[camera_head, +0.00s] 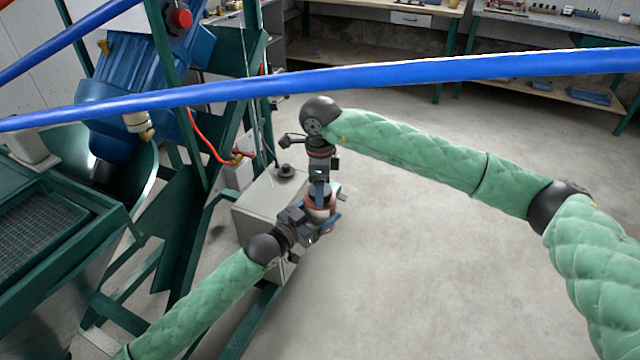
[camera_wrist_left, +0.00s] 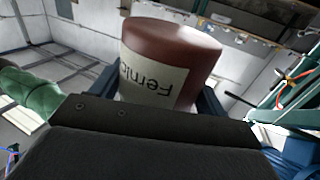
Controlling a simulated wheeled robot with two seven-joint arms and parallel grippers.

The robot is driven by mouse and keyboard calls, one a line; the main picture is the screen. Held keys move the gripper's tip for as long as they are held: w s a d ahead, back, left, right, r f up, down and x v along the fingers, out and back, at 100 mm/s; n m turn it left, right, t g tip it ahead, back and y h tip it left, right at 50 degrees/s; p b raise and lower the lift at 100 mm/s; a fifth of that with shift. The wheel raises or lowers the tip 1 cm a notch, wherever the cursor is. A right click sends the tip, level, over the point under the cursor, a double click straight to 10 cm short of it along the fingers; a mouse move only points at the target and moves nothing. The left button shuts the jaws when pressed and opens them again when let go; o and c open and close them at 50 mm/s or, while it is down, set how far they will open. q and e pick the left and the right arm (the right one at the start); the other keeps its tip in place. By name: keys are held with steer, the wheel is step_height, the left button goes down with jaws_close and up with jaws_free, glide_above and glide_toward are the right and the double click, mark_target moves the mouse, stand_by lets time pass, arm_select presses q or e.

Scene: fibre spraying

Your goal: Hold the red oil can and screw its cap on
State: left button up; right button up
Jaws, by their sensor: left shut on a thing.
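The red oil can (camera_head: 317,212) is small in the head view, in front of the grey box. My left gripper (camera_head: 325,221), coming from the lower left, is shut around the can's side. In the left wrist view the can (camera_wrist_left: 175,60) is large, dark red with a pale lettered label, between the blue fingers. My right gripper (camera_head: 320,188) points straight down just above the can's top, seeming to meet it. Whether its fingers are open or shut is too small to tell. The cap is not distinguishable; the right gripper covers the can's top.
A grey box (camera_head: 262,215) stands on the floor behind the grippers. Green steel framing (camera_head: 185,230) and a blue machine (camera_head: 120,110) fill the left. A blue tube (camera_head: 450,72) crosses the upper view. Workbenches (camera_head: 400,20) stand at the back. The floor at right is clear.

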steer(key=c, duration=0.8)
steer(key=o, duration=1.2)
steer(key=shift+c, duration=0.2)
steer(key=shift+r, duration=0.1)
step_height(320, 180, up, 12)
